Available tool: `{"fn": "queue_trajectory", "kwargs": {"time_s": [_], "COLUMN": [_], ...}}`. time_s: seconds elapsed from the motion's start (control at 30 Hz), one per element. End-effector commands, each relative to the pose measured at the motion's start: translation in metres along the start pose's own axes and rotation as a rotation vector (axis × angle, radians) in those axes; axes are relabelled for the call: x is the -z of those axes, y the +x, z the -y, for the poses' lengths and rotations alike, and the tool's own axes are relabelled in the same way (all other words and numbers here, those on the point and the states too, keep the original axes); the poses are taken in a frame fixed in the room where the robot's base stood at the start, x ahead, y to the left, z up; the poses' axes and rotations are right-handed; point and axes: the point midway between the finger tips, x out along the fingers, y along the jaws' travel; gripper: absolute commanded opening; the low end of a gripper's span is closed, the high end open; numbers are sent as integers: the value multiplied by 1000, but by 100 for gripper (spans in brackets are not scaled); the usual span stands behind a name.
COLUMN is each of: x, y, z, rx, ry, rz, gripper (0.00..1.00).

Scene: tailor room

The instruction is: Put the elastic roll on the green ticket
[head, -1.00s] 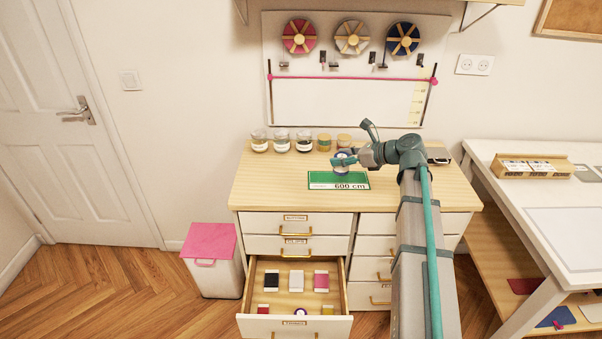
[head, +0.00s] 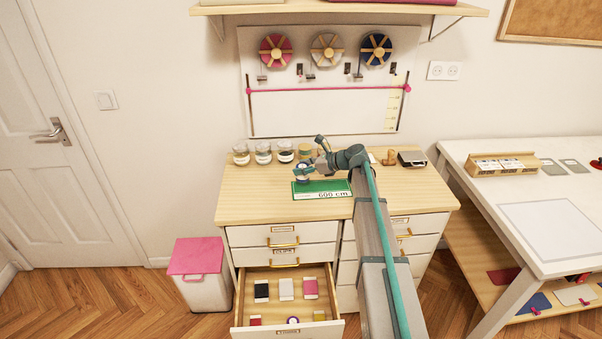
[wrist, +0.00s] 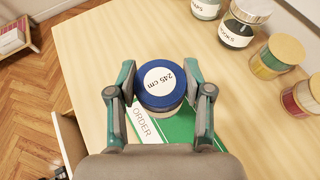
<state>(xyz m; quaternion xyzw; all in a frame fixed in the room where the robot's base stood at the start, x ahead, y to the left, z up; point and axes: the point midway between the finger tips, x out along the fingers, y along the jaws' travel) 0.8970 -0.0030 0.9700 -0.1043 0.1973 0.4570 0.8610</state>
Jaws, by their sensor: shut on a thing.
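In the head view, my gripper (head: 304,171) holds the roll (head: 303,180) upright at the far left part of the green ticket (head: 334,186), which reads "600 cm". The ticket (wrist: 176,132) also shows in the wrist view, with its white "ORDER" strip, partly hidden by the roll and fingers. I cannot tell whether the roll touches the ticket or the top.
Several jars (head: 263,153) stand along the back of the wooden cabinet top (head: 250,200). A small dark device (head: 411,158) sits at its back right. An open drawer (head: 288,308) below holds several small items. The cabinet top left of the ticket is clear.

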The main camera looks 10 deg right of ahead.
Motion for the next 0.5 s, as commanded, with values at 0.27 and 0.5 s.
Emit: {"fn": "queue_trajectory", "kwargs": {"time_s": [0.27, 0.5], "x": [8, 30], "y": [14, 27], "z": [9, 11], "rx": [-1, -1], "ry": [0, 3], "rz": [1, -1], "gripper": [18, 18]}}
